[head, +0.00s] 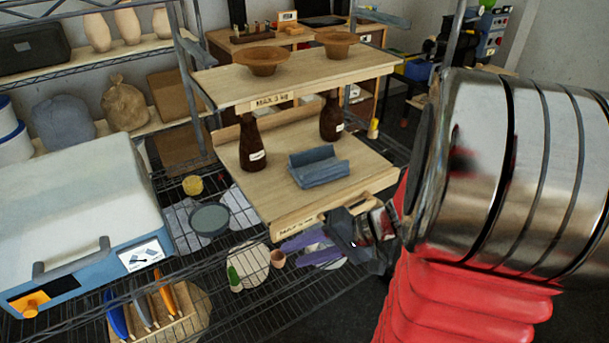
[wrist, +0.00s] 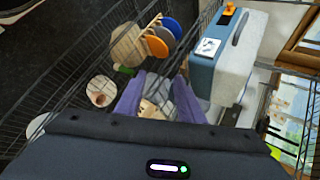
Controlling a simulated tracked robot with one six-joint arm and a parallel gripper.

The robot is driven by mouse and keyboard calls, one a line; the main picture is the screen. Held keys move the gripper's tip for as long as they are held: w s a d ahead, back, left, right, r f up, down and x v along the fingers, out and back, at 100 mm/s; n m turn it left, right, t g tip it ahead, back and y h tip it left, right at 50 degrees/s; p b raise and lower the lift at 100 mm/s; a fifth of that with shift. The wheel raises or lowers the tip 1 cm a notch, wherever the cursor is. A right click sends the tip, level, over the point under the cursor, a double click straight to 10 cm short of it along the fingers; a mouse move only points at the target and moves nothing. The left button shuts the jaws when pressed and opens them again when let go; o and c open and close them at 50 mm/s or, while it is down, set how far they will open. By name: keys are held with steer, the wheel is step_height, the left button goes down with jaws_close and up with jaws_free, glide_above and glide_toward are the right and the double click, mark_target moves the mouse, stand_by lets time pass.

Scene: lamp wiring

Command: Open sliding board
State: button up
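The sliding board (head: 265,168) is a pale wooden shelf board below a fixed upper board. Its labelled front lip (head: 325,214) faces me, and the board reaches forward of the upper one. Two brown bottles and a blue-grey curved holder (head: 318,166) stand on it. My gripper (head: 290,246) has purple fingers, set apart, just below and in front of the lip. The fingers also show spread in the wrist view (wrist: 158,98), with a small pale patch between them that I cannot identify. I cannot tell whether the gripper touches the lip.
A blue and white device (head: 75,215) stands on the wire shelf at left. Several tools (head: 150,305) stand in a wooden holder at front left. The upper board (head: 290,75) carries two brown bowls. A small terracotta pot (head: 278,259) stands near my fingers.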

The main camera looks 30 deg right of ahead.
steer(key=d+f+m+t+h, duration=0.3)
steer(key=d+m+t, duration=0.35)
steer(key=d, duration=0.75)
steer(key=m+t+h, duration=0.3)
steer(key=m+h, duration=0.1)
steer(key=h, duration=0.1)
glide_toward(353, 212)
steer(key=s, duration=0.2)
steer(key=shift+s+d+n+g, duration=0.25)
steer(key=shift+s+d, duration=0.1)
steer(key=shift+s, duration=0.05)
steer(key=shift+x, duration=6.85)
steer(key=shift+c, duration=0.5)
jaws_close()
